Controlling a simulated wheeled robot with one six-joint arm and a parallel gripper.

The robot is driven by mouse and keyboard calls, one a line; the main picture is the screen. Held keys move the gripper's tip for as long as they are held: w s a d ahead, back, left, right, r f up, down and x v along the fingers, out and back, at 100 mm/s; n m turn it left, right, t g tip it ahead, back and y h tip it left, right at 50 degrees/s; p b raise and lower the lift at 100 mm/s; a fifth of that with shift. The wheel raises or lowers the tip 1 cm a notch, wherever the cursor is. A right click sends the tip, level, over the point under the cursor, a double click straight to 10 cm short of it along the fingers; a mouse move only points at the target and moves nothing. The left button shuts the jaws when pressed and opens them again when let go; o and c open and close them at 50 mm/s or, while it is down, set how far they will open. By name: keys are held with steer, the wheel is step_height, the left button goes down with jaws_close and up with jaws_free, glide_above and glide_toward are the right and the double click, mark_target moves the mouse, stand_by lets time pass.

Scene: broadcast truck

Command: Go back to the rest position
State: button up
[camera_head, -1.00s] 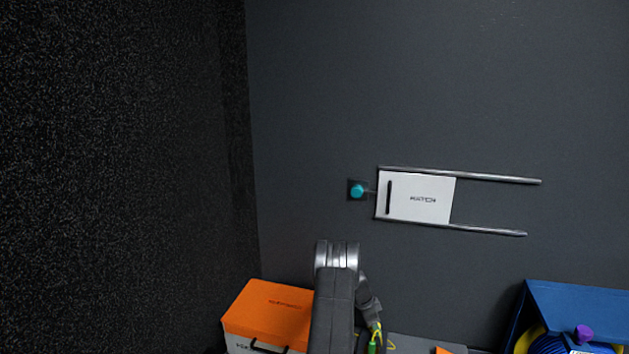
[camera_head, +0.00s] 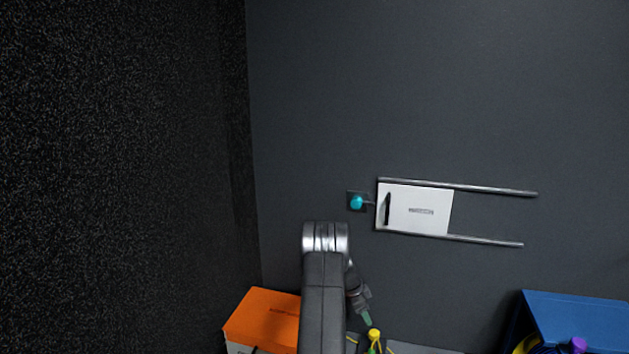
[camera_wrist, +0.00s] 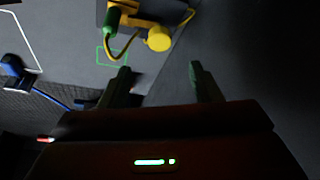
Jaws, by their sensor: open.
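My gripper (camera_wrist: 160,85) shows in the wrist view with its two dark fingers spread apart. Nothing lies between them. In the head view my arm rises from the bottom edge and bends over at its top. The arm's end hangs to the right of the arm; the fingers are not clear there.
An orange-lidded case (camera_head: 265,318) stands left of my arm. A blue box (camera_head: 578,318) stands at the lower right. On the wall are a white sliding panel (camera_head: 432,199) between two rails and a teal knob (camera_head: 357,202). A yellow knob (camera_wrist: 158,39) shows beyond my fingers.

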mark_target(374, 332)
steer(key=b+x, duration=0.4)
steer(key=x, duration=0.7)
steer(key=shift+f+b, duration=0.2)
steer(key=shift+b, duration=0.15)
steer(key=shift+s+r+n+t, duration=0.1)
steer(key=shift+r+n+t, duration=0.3)
steer(key=shift+n, duration=0.6)
steer(key=n+t, duration=0.1)
steer(key=n, duration=0.2)
steer(key=n+y, duration=0.1)
steer(key=n, duration=0.1)
steer(key=shift+s+d+n+t, duration=0.1)
steer(key=shift+d+n+t, duration=0.05)
steer(key=shift+n+t, duration=0.25)
steer(key=shift+n+t+y+p, duration=0.4)
steer(key=shift+n+y, duration=0.4)
steer(key=shift+n, duration=1.2)
steer(key=shift+d+n, duration=0.1)
steer(key=shift+n, duration=0.2)
steer(key=shift+n+t+y, duration=0.3)
steer(key=shift+n+y, duration=0.3)
steer(key=shift+n, duration=0.7)
steer(key=shift+n, duration=0.5)
steer(key=shift+n+y, duration=0.4)
